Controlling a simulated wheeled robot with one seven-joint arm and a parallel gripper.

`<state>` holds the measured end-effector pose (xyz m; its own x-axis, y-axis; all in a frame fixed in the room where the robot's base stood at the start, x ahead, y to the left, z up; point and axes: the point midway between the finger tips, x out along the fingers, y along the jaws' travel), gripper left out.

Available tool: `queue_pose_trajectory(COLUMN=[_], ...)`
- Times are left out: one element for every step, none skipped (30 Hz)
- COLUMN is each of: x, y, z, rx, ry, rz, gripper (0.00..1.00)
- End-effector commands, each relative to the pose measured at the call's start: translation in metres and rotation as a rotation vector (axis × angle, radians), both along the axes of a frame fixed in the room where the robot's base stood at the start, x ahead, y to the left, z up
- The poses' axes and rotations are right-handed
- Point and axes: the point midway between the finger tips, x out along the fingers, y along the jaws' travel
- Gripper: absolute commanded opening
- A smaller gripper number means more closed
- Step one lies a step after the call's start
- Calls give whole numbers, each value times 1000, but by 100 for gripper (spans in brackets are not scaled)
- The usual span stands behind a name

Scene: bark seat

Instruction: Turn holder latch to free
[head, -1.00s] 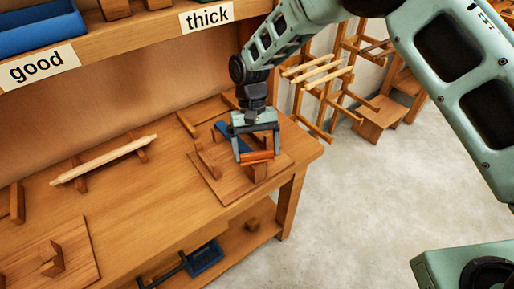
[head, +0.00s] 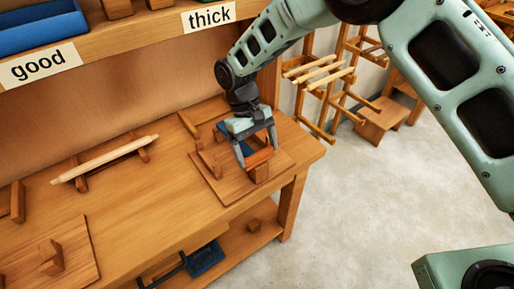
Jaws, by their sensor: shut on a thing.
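The holder (head: 215,181) is a flat wooden board with upright wooden blocks, near the right end of the workbench. The latch (head: 259,157) is a small orange-brown wooden bar on top of a block at the board's right side. My gripper (head: 257,157) is over the board from above, with its two fingers on either side of the latch, shut on it. The gripper is turned at an angle to the bench. A blue thing (head: 222,130) shows behind the gripper and is partly hidden by it.
A pale wooden rod (head: 105,159) rests on two supports at the left. A shelf labelled "good" and "thick" (head: 208,16) overhangs the back, with a blue bin (head: 40,30). A blue tray (head: 206,258) sits on the lower shelf. A rack (head: 325,75) stands right.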

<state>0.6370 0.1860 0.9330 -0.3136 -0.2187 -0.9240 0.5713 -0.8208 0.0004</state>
Motion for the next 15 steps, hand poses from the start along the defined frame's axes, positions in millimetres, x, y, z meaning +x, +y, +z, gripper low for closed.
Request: queue_pose_trajectory(x=[1,1,1,1,1,1,1,1,1,1,1,0,0,0,0], y=[0,0,0,0,0,0,0,0,0,0,0,0,0,0,0], z=[1,1,1,1,1,1,1,1,1,1,1,1,1,1,1], rx=[1,1,1,1,1,1,1,1,1,1,1,1,1,1,1], ry=[-3,-3,-3,-3,-2,-2,-2,-2,-2,-2,-2,-1,-1,-1,-1], rz=[4,4,4,4,4,4,4,4,4,4,3,3,3,3,3], gripper=[65,65,65,65,65,65,65,90,100,100,100,100,100,100,100])
